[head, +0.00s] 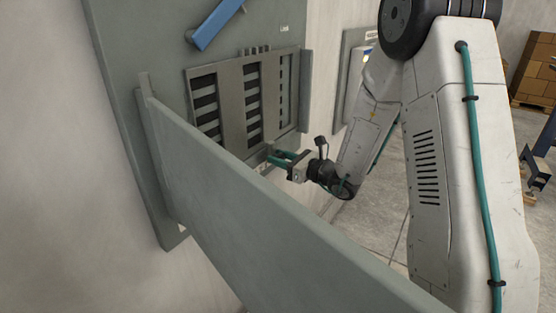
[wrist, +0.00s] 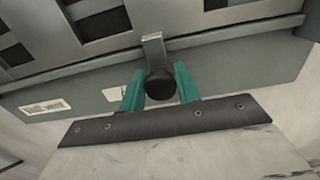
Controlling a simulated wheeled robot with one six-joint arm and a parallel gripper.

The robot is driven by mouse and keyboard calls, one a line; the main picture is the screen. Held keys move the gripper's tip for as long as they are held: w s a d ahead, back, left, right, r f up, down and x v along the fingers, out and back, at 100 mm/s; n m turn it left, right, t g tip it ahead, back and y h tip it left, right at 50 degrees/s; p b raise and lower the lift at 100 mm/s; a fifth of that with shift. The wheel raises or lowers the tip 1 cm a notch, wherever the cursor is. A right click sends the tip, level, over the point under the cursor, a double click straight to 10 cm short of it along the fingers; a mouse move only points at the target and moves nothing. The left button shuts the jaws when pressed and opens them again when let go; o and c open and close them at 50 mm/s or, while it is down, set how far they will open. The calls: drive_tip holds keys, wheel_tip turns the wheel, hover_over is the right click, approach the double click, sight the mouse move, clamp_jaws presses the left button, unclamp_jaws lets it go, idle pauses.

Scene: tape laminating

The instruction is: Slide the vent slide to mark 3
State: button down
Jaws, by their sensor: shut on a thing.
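The vent slide (head: 235,110), a grey slotted plate over dark openings, sits in a frame on the grey wall panel. In the wrist view its slats and dark gaps (wrist: 97,18) show at the top. A grey stem (wrist: 153,50) ends in a round black knob (wrist: 160,86) below the slats. My gripper (wrist: 158,72) has its teal fingers on either side of the knob and is shut on it. In the head view my gripper (head: 278,159) is at the lower right edge of the vent. I cannot read any mark numbers in either view.
A wide grey door or flap (head: 260,205) stands out across the foreground, left of my arm. A blue handle (head: 217,24) is above the vent. Another grey box (head: 352,75) hangs to the right. White labels (wrist: 45,107) are on the panel below the vent.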

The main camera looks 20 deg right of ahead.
drive_tip(key=c, duration=1.1)
unclamp_jaws()
drive_tip(key=shift+w+d, duration=0.1)
drive_tip(key=shift+d, duration=0.2)
drive_tip(key=v, duration=0.7)
drive_tip(key=shift+s+d, duration=0.2)
drive_tip(key=shift+s, duration=0.1)
